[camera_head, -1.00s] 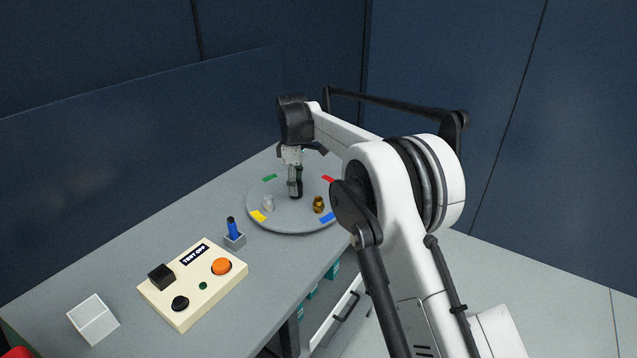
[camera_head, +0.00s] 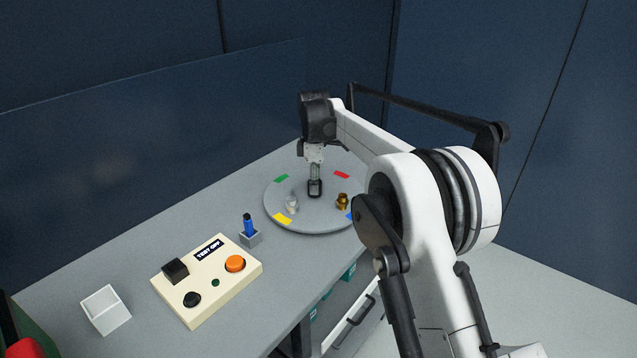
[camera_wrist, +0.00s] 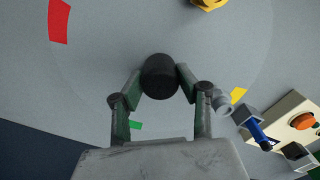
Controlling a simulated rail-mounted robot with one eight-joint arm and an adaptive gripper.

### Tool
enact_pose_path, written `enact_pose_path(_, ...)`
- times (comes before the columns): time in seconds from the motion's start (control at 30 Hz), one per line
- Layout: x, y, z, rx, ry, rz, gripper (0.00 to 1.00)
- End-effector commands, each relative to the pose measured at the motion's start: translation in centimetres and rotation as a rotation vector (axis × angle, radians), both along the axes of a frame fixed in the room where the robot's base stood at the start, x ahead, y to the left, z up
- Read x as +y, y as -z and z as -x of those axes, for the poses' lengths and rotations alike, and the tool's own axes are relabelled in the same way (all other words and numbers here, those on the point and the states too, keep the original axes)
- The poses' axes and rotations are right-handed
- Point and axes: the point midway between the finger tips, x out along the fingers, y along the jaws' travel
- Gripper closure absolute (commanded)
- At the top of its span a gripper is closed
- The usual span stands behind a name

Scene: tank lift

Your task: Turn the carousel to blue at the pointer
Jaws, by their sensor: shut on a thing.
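The carousel (camera_head: 300,222) is a round grey disc with green (camera_head: 281,179), red (camera_head: 342,174), yellow (camera_head: 283,219) and blue (camera_head: 350,216) marks near its rim. My arm partly covers its right edge and the blue mark. My gripper (camera_head: 315,190) points down at the disc's middle. In the wrist view its fingers are shut on a round black knob (camera_wrist: 159,77). The red (camera_wrist: 59,20), yellow (camera_wrist: 238,95) and green (camera_wrist: 136,125) marks also show there; blue does not. I cannot make out the pointer.
A brass piece (camera_head: 342,201) and a pale metal piece (camera_head: 291,203) stand on the disc. A blue-topped part in a grey holder (camera_head: 250,238), a cream button box (camera_head: 207,283) and a white open tray (camera_head: 105,311) lie to the left. A dark wall stands behind.

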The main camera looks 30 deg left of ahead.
Motion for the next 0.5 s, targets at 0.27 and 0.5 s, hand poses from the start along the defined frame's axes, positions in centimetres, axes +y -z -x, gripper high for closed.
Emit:
enact_pose_path(0.27,0.02,-0.10,-0.06,-0.002,0.001,-0.001,0.63)
enact_pose_path(0.5,-0.01,-0.05,-0.04,-0.001,0.001,0.000,0.48)
